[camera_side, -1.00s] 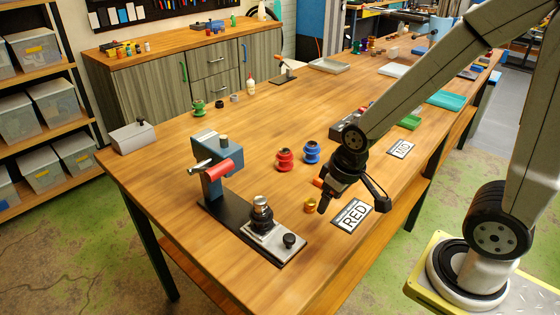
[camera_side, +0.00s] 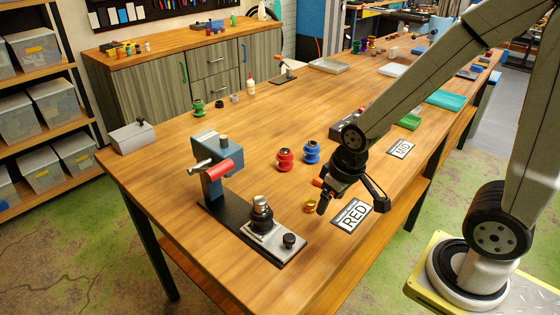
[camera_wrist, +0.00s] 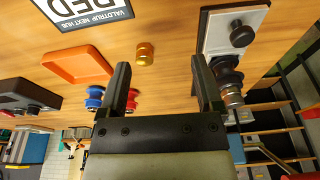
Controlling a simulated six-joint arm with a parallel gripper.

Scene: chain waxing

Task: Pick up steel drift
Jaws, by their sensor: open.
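I cannot tell for certain which piece is the steel drift. A silver-topped dark cylinder (camera_side: 262,212) stands upright on the grey plate (camera_side: 262,240) of the black fixture; it also shows in the wrist view (camera_wrist: 232,92), right of my fingers. A thin silver rod (camera_side: 201,168) sits at the blue post with the red handle. My gripper (camera_side: 323,205) is open and empty, above the table to the right of the fixture. In the wrist view my gripper (camera_wrist: 160,62) has its two fingers wide apart, with nothing between them.
An orange tray (camera_wrist: 78,65) is partly hidden in the side view. RED (camera_side: 354,215) and MID (camera_side: 400,149) signs lie on the right.

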